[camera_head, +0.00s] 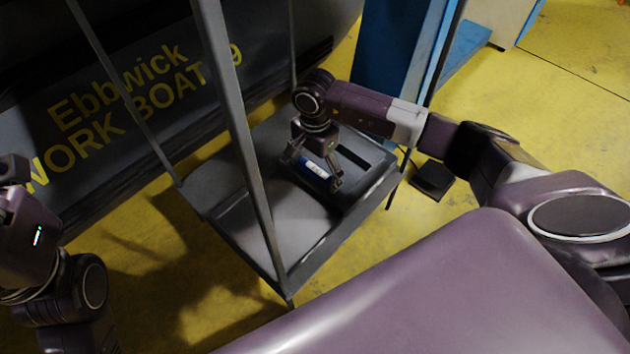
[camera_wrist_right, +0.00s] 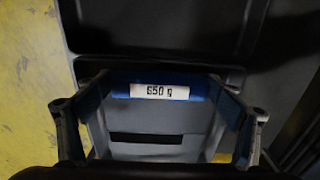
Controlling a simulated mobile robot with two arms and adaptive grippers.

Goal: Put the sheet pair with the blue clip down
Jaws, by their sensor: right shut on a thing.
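The blue clip (camera_head: 312,168) has a white label and lies between the fingers of my right gripper (camera_head: 314,173). In the right wrist view the clip (camera_wrist_right: 204,87) is a blue bar whose label reads "650 g". Below it is a grey sheet-like surface (camera_wrist_right: 160,122) with a dark slot; I cannot tell two separate sheets. My right gripper (camera_wrist_right: 158,108) is shut on the clipped pair, a finger on each side. The pair is low over the dark part of the cart's top; whether it touches is unclear. My left arm shows at the left edge, its fingers out of view.
The grey cart (camera_head: 245,222) has upright posts, one (camera_head: 240,130) in front of its top. Its near left part is bare. A dark boat hull (camera_head: 110,110) is behind it. A blue panel (camera_head: 395,50) stands at the back right. A small dark object (camera_head: 433,178) lies on the yellow floor.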

